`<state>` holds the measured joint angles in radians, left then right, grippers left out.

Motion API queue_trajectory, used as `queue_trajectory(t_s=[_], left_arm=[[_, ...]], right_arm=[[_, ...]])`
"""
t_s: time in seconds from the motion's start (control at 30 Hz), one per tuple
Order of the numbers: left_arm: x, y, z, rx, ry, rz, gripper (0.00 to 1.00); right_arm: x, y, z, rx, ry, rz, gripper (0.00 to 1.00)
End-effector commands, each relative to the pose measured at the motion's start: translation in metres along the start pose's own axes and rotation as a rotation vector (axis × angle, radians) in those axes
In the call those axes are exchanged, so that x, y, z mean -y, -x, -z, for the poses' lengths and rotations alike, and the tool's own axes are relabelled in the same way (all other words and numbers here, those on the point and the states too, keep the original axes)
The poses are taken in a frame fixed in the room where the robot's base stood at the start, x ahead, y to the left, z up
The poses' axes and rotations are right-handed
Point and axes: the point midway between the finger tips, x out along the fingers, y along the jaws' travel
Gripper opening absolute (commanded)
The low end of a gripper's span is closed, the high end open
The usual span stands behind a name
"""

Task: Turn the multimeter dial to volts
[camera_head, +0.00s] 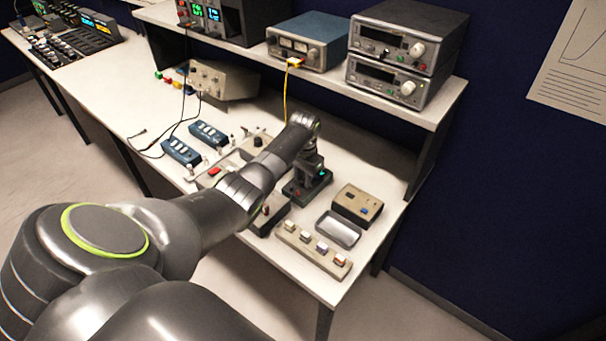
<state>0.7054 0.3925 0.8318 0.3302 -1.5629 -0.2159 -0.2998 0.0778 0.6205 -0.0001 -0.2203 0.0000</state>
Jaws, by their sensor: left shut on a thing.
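My left arm comes in from the left and reaches across the bench. My left gripper (309,168) points down over a small dark device with a greenish edge (316,188), which appears to be the multimeter. The gripper is shut on a part at the top of this device, apparently its dial. The fingers hide the dial and its markings, so I cannot tell its setting. A red spot shows at the device's front left. My right gripper is not in view.
Close by on the white bench (375,235) are a tan box (357,205), a metal tray (338,229) and a strip with several switches (313,249). Blue switch boxes (181,152) lie further left. A shelf behind carries instruments (407,40); a yellow cable (286,92) hangs from it.

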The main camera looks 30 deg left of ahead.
Motion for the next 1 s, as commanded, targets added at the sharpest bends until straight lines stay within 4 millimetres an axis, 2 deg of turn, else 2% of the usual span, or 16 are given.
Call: queue_trajectory(t_s=[0.3, 0.67, 0.7, 0.87, 1.0], left_arm=[[0.0007, 0.0018, 0.0016, -0.008, -0.073, 0.003, 0.04], [0.0008, 0.0018, 0.0020, -0.009, -0.076, 0.003, 0.04], [0.0007, 0.0019, 0.0020, -0.010, -0.076, 0.003, 0.28], [0.0006, 0.0013, 0.0014, -0.007, -0.076, 0.002, 0.48], [0.0004, 0.0008, 0.0009, -0.006, -0.075, 0.002, 0.48]], right_arm=[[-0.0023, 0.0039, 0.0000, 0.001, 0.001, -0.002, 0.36], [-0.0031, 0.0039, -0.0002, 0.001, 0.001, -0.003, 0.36], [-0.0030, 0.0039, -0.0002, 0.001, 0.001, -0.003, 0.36], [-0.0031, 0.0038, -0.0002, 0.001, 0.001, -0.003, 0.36], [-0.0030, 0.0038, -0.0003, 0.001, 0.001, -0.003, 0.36]])
